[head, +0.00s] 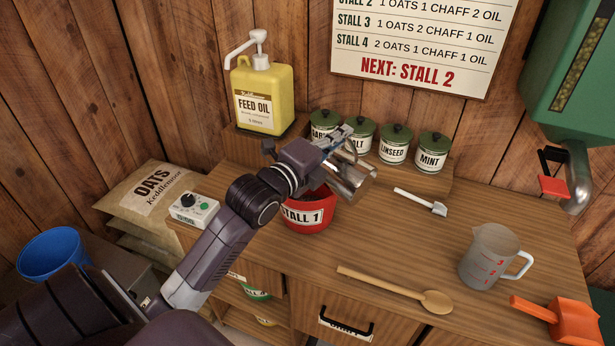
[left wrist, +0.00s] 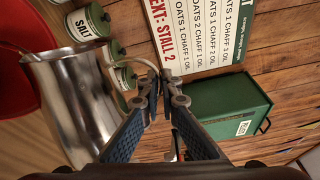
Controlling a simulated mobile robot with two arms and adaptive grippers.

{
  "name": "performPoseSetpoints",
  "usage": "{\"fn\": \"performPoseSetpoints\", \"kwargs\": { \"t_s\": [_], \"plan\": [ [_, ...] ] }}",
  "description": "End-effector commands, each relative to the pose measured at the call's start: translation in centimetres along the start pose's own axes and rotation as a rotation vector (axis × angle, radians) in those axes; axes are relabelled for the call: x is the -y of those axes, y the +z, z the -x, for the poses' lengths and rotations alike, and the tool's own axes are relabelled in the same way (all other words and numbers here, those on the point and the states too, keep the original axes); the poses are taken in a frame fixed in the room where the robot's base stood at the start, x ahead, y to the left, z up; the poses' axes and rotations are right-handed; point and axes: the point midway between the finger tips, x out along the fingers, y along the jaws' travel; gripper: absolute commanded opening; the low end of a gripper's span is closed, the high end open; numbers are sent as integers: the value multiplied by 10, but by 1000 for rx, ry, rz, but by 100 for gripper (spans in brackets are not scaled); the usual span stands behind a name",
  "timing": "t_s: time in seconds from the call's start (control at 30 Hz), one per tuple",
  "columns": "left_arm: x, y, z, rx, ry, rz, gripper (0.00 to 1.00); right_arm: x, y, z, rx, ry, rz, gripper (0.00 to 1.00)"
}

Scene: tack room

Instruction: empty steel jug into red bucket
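The steel jug (head: 352,180) is tilted above the right side of the red bucket (head: 310,219), which is labelled STALL 1 and stands on the wooden counter. My left gripper (head: 338,138) is shut on the jug's handle. In the left wrist view the jug (left wrist: 80,95) fills the left side, and its thin handle runs to between my left fingertips (left wrist: 152,88). The red bucket (left wrist: 28,75) shows behind the jug at the left edge. My arm and the jug hide part of the bucket's mouth. I cannot see what is in the jug. My right gripper is out of view.
Several green-lidded tins (head: 393,146) stand behind the bucket, with a yellow feed oil bottle (head: 262,95) at back left.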

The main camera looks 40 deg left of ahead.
Motion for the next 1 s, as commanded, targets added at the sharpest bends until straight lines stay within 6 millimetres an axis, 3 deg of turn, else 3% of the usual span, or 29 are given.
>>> {"fn": "performPoseSetpoints", "kwargs": {
  "t_s": [1.0],
  "plan": [
    [-3, 10, 0, -1, -4, 70, 0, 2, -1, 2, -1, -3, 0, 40]
  ]
}}
